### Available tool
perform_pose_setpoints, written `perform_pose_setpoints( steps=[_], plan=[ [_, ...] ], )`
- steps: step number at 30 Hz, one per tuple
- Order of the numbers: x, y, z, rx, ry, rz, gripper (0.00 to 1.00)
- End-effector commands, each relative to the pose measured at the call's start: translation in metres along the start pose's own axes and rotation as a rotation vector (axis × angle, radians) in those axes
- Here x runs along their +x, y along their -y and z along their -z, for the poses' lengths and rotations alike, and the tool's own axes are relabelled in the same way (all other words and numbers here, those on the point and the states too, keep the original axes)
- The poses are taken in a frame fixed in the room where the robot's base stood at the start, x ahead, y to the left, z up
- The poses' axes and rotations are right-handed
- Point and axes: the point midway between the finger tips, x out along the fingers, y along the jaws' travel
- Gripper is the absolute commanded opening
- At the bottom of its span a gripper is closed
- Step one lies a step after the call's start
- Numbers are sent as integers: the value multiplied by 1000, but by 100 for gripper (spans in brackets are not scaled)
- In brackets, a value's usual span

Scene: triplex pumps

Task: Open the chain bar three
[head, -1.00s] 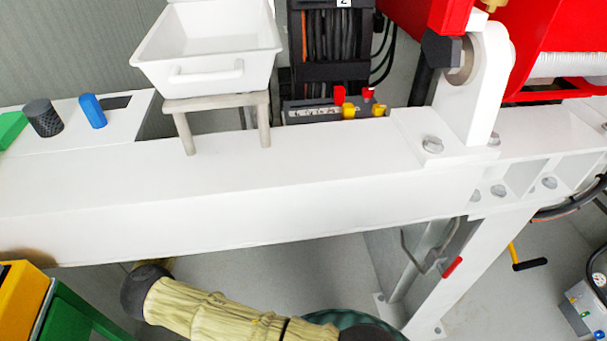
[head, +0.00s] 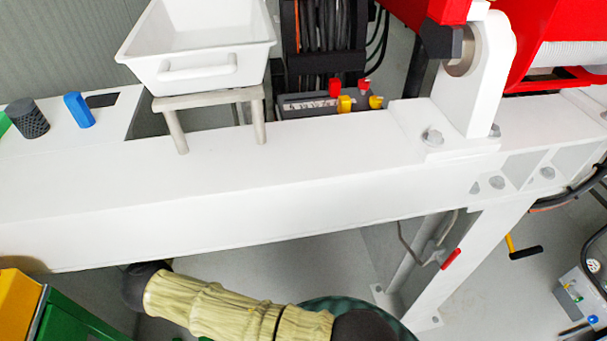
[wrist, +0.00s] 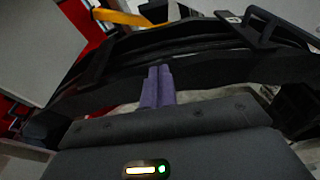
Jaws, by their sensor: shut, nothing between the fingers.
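My gripper (wrist: 158,72) shows in the wrist view as two purple fingers pressed together, shut and empty. Beyond the fingertips is a curved dark band (wrist: 190,68), and it is unclear whether they touch it. My gripper is not visible in the head view. I cannot tell for certain which part is chain bar three. A bent grey rod (head: 408,238) and a red grip (head: 451,259) show beside the white post in the head view. A yellow bar (wrist: 118,16) shows at the top of the wrist view, and a black bracket (wrist: 262,22) at its upper right.
A long white beam (head: 250,185) crosses the head view. A white tub (head: 205,75) stands on a small metal stand (head: 205,100) there. A blue item (head: 80,110) and a dark cup (head: 28,118) stand at left. Red machinery (head: 570,35) fills the upper right.

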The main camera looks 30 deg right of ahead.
Motion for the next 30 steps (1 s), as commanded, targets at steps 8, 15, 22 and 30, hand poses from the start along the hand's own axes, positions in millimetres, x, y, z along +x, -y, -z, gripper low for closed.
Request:
perform_pose_setpoints(
  steps=[8,15,22,30],
  plan=[
    [51,0,-1,-1,4,-2,0],
    [76,0,-15,-1,1,-2,0],
    [81,0,-36,0,0,-1,0],
    [82,0,-39,0,1,0,0]
  ],
)
